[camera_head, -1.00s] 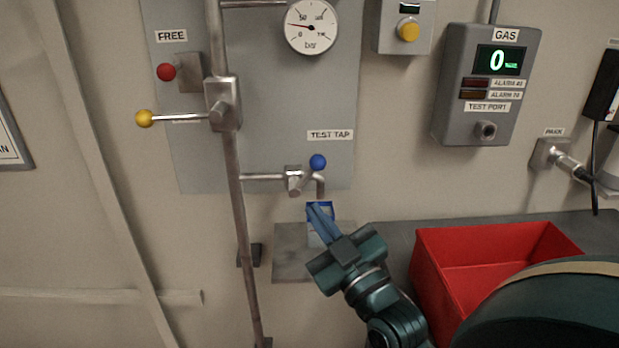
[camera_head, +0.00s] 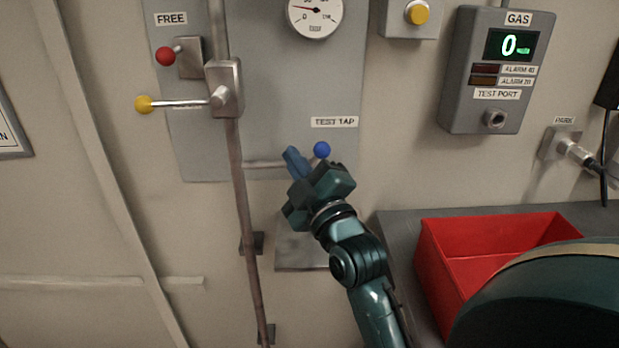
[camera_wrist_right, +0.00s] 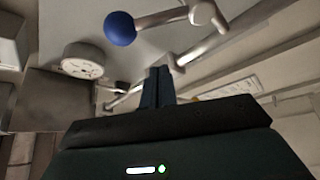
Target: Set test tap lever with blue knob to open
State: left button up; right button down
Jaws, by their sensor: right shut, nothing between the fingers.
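The blue knob (camera_head: 322,149) of the test tap lever sits just below the TEST TAP label (camera_head: 334,122) in the head view. In the right wrist view the blue knob (camera_wrist_right: 119,28) is at the upper left, on a metal lever (camera_wrist_right: 160,17) that runs right to the tap. My right gripper (camera_head: 291,156) is shut and empty, in front of the tap, with its blue fingertips left of the knob. In the right wrist view its fingers (camera_wrist_right: 158,84) are together, apart from the knob. The gripper hides the tap body and spout in the head view. My left gripper is not in view.
A vertical pipe (camera_head: 237,180) with a yellow-knobbed lever (camera_head: 180,104) stands left of the gripper. A red-knobbed lever (camera_head: 165,56) is above it. A red bin (camera_head: 450,262) stands on the grey counter (camera_head: 400,222) at right. A gas box (camera_head: 470,105) hangs above.

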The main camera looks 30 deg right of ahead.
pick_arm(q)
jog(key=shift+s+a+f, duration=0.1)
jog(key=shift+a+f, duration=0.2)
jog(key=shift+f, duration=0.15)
pick_arm(e)
jog(key=shift+w+d+f, duration=0.1)
jog(key=shift+d+f, duration=0.4)
jog(key=shift+d, duration=0.35)
jog(key=shift+d+f, duration=0.45)
jog(key=shift+d, duration=0.35)
jog(key=shift+d, duration=0.1)
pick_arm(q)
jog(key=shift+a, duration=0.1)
pick_arm(e)
jog(key=shift+f, duration=0.1)
